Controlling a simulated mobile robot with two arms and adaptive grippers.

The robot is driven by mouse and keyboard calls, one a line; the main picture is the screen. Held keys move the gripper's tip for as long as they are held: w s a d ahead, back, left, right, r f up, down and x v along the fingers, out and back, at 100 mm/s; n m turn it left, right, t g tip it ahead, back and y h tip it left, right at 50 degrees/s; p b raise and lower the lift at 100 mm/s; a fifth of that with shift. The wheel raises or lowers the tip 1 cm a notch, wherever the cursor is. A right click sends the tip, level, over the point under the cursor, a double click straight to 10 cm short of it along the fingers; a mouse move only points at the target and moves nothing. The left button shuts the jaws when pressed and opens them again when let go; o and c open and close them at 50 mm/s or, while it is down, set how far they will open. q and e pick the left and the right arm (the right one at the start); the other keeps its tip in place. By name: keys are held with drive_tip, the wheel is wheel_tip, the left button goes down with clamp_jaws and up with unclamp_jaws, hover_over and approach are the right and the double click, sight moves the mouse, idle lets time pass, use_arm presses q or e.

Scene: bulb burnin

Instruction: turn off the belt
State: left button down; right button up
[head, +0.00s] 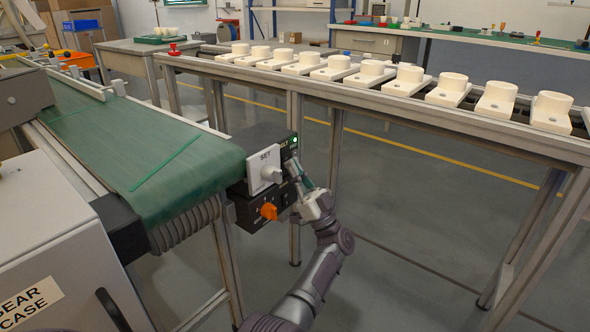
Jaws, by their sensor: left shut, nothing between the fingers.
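The green conveyor belt (130,140) runs toward me on the left, with a lighter green line across it. At its near end is a black control box (290,150) with a lit green lamp (295,140) and partly hidden lettering. A white plate marked SET (264,168) with a pale knob sits on its front. A lower black box (243,213) carries an orange knob (268,211). My left gripper (294,166) is shut and empty, its fingertips at the right part of the control box, hiding some of it. I cannot tell whether they touch it. My right gripper is not in view.
A rail table (400,105) with several white bulb-holder-like pieces (447,90) stands behind and right of my left arm. A red knob-like item (173,48) is at its left end. A grey case (60,260) fills the lower left. The floor at right is clear.

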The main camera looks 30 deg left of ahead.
use_arm(q)
drive_tip(key=shift+a+r+p, duration=0.1)
drive_tip(key=shift+r+p, duration=0.2)
drive_tip(key=shift+p, duration=0.1)
drive_tip(key=shift+f+h, duration=0.2)
drive_tip(key=shift+h, duration=0.1)
drive_tip(key=shift+f, duration=0.2)
drive_tip(key=v, duration=0.7)
drive_tip(key=shift+r, duration=0.15)
